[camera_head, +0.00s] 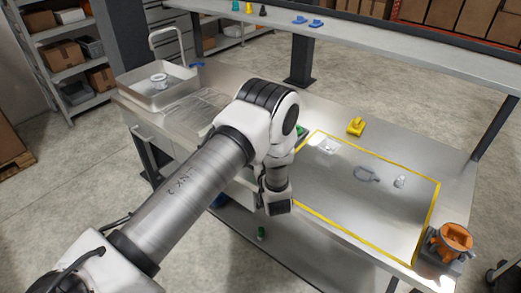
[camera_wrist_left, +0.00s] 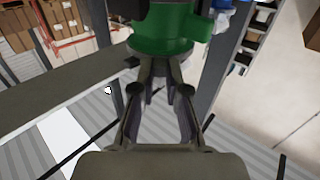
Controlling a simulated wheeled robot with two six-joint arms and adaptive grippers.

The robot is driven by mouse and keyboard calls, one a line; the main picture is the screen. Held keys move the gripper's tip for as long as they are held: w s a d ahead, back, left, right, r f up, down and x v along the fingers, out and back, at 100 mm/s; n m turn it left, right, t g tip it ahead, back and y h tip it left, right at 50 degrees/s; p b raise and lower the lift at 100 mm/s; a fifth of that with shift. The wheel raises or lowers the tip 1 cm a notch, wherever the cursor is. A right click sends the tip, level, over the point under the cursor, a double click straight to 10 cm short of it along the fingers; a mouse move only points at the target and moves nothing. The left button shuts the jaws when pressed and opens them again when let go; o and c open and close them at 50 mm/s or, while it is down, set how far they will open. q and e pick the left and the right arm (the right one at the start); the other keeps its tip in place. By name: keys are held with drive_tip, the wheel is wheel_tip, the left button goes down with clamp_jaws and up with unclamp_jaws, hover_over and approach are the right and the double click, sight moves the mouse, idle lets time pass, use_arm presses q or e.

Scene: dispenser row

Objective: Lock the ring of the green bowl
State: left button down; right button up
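In the left wrist view a green part (camera_wrist_left: 160,42) with a flange and a tab at its right fills the top middle, under a dark grey body. I take it for the green bowl's unit; its ring cannot be told apart. My left gripper (camera_wrist_left: 161,68) has its fingertips just below the green part, with a narrow gap between them. Whether they touch or hold anything is unclear. In the head view my left gripper (camera_head: 277,200) points down near the table's left front part. A little green (camera_head: 302,130) shows behind my arm, mostly hidden. My right gripper is out of view.
A yellow-taped rectangle (camera_head: 427,235) on the metal table holds a grey ring (camera_head: 367,175) and small pale parts. An orange bowl unit (camera_head: 455,238) stands at the right corner, a yellow part (camera_head: 356,126) behind the tape.

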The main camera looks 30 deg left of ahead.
use_arm(q)
drive_tip(key=shift+s+a, duration=0.1)
drive_tip(key=shift+s+a+m+t+h+p, duration=0.35)
drive_tip(key=shift+a+m+t+h, duration=0.45)
drive_tip(key=shift+m+h, duration=0.85)
drive_tip(key=shift+s+a+m+t+h+p, duration=0.25)
drive_tip(key=shift+a+m+t+h, duration=0.6)
drive_tip(key=shift+h, duration=1.35)
drive_tip(key=shift+s+a+m+t+h+p, duration=0.35)
drive_tip(key=shift+m+t+h, duration=0.6)
drive_tip(key=shift+m+h, duration=0.85)
drive_tip(key=shift+a, duration=0.15)
drive_tip(key=c, duration=1.4)
unclamp_jaws()
drive_tip(key=shift+c, duration=0.2)
